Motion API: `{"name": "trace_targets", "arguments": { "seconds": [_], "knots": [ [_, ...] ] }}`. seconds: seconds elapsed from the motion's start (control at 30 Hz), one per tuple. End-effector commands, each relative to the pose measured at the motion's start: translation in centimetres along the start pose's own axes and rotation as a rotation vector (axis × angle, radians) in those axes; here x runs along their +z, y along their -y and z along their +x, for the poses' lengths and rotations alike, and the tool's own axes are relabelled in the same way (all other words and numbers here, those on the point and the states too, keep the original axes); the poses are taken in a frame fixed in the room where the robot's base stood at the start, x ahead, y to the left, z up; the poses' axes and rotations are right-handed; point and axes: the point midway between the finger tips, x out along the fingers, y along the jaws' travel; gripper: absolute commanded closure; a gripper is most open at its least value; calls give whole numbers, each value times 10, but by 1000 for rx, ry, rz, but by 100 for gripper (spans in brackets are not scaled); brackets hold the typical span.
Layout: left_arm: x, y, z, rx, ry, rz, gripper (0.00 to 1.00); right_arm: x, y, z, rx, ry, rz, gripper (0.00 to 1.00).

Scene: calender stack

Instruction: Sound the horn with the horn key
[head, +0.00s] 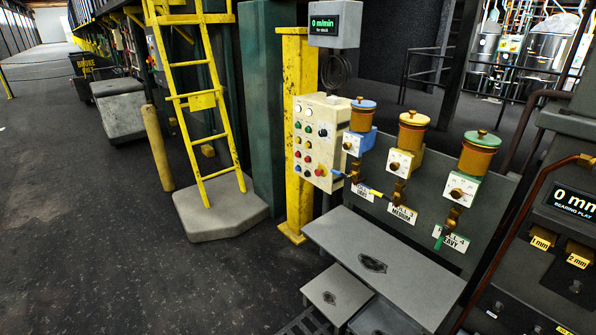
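A cream control box (325,112) is mounted on the yellow post right of the picture's middle. Its face carries several small round buttons and knobs in white, yellow, red, green, black and blue. A larger red button (319,172) sits at the lower right of that face. The labels are too small to read, so I cannot tell which control is the horn key. Neither of my grippers is in view, and nothing touches the box.
A yellow ladder (206,90) on a grey base (218,209) stands left of the yellow post (293,75). Three oilers, with blue, yellow and green lids, stand on a grey panel right of the box. Grey steps (384,262) lie below. Dark floor at left is open.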

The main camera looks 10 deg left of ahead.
Motion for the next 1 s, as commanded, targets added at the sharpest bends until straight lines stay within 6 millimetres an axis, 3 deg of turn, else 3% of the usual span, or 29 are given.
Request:
{"name": "trace_targets", "arguments": {
  "seconds": [0.03,0.23,1.0],
  "knots": [
    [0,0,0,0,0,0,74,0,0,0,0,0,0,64],
    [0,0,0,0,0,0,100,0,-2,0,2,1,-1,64],
    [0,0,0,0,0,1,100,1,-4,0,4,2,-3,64]
  ]
}}
